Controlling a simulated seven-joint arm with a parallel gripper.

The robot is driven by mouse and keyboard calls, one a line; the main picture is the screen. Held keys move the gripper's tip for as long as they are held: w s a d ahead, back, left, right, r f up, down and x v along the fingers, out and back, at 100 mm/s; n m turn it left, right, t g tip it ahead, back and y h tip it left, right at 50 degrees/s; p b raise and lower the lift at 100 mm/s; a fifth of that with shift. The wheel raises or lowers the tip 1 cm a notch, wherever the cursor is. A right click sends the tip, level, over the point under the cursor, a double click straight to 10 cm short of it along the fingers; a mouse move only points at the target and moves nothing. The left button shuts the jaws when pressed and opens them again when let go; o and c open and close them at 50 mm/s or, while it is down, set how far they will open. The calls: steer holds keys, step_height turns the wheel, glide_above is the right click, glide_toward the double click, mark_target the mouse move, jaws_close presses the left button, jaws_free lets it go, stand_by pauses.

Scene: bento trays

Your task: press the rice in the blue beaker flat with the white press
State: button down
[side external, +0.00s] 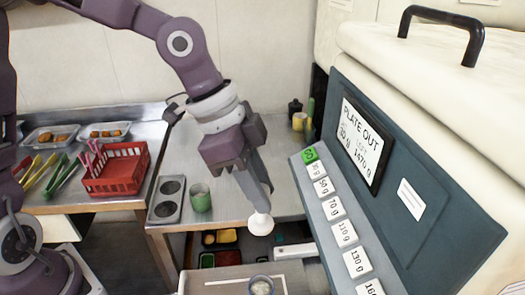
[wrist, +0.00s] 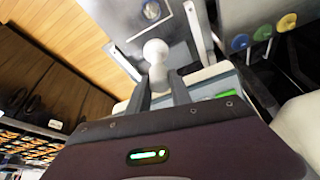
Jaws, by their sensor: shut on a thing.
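My gripper (side external: 257,205) points down and is shut on the white press (side external: 260,224), whose round pale end shows below the fingertips. In the wrist view the press (wrist: 155,51) sits between my fingers (wrist: 160,88). The blue beaker (side external: 262,279) stands on a pale surface at the bottom edge of the side view, partly cut off. White rice (side external: 262,288) shows inside it. The press is above the beaker in the side picture and apart from it. A small round thing near the top of the wrist view may be the beaker, but I cannot tell.
A scale-like machine (side external: 375,170) with a sloped row of weight buttons (side external: 333,208) stands close on the right. A green cup (side external: 200,197) stands on the steel counter behind. A red basket (side external: 116,170) and several tongs lie at left. Coloured bins (side external: 222,237) sit below the counter.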

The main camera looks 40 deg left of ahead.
step_height(320, 180, down, 19)
stand_by(0.4)
steer(key=shift+f, duration=2.5)
stand_by(1.8)
stand_by(1.4)
step_height(320, 180, up, 8)
steer(key=shift+f, duration=0.2)
stand_by(0.6)
